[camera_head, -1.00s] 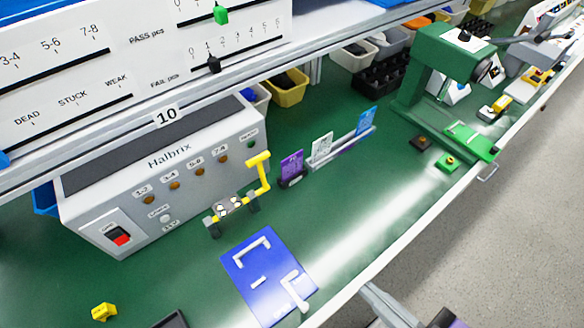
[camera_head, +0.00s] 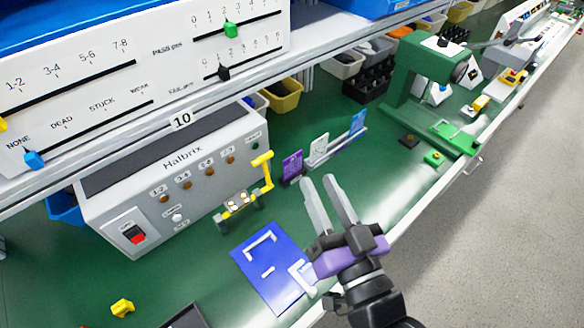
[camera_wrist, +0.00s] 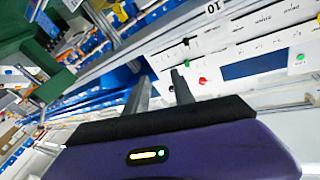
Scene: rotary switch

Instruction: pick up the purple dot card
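The purple dot card (camera_head: 292,165) stands upright at the near left end of a narrow card rack (camera_head: 335,148) on the green bench. A white card (camera_head: 318,148) and a blue card (camera_head: 357,124) stand behind it in the same rack. My gripper (camera_head: 318,182) is in the head view, in front of and to the right of the purple card, apart from it. Its two grey fingers are spread with nothing between them. In the wrist view the fingers (camera_wrist: 160,88) are also apart and empty. I do not make out the cards in the wrist view.
The grey Halbrix box (camera_head: 170,180) stands left, with a yellow-handled clamp (camera_head: 262,165) beside the purple card. A blue plate (camera_head: 268,268) lies in front. A green press (camera_head: 430,75) stands at back right. The shelf edge (camera_head: 180,120) overhangs the bench.

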